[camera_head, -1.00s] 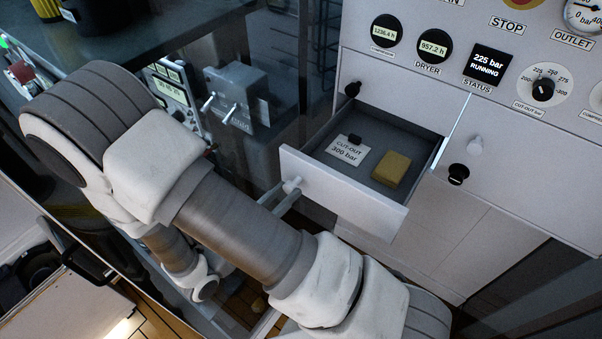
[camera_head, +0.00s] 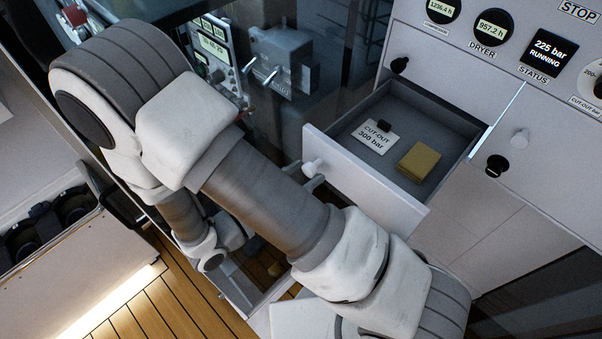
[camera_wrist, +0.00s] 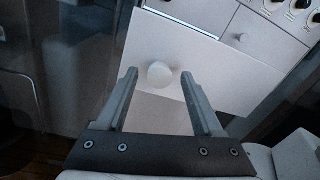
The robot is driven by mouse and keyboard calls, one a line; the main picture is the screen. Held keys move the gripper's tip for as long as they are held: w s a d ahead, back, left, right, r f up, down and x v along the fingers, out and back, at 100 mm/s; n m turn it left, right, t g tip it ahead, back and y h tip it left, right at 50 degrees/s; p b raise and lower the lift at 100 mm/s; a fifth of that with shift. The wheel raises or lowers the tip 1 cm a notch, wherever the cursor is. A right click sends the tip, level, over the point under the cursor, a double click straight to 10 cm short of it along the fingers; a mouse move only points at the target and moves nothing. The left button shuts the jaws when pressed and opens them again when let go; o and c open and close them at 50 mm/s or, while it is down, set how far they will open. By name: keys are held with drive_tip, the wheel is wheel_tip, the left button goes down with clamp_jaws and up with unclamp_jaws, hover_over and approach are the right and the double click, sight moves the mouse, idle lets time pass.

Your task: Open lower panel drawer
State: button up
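The panel drawer (camera_head: 365,178) stands open in the head view, pulled out from the white panel. Inside lie a card (camera_head: 375,138) reading "CUT-OUT 300 bar", a small black piece (camera_head: 385,125) and a yellow block (camera_head: 418,162). In the wrist view a white knob (camera_wrist: 160,74) on a white front (camera_wrist: 205,60) shows between and beyond the fingers of my gripper (camera_wrist: 158,85). The fingers are apart and do not appear to touch the knob. In the head view my arm hides part of the space below the drawer.
Gauges and displays (camera_head: 549,55) fill the upper panel. A dark glass-fronted cabinet with switches (camera_head: 268,75) stands behind my arm. Wooden floor (camera_head: 170,305) shows at lower left.

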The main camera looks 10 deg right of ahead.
drive_tip(key=b+v, duration=0.2)
drive_tip(key=v, duration=1.5)
drive_tip(key=shift+s, duration=0.25)
drive_tip(key=shift+a, duration=0.2)
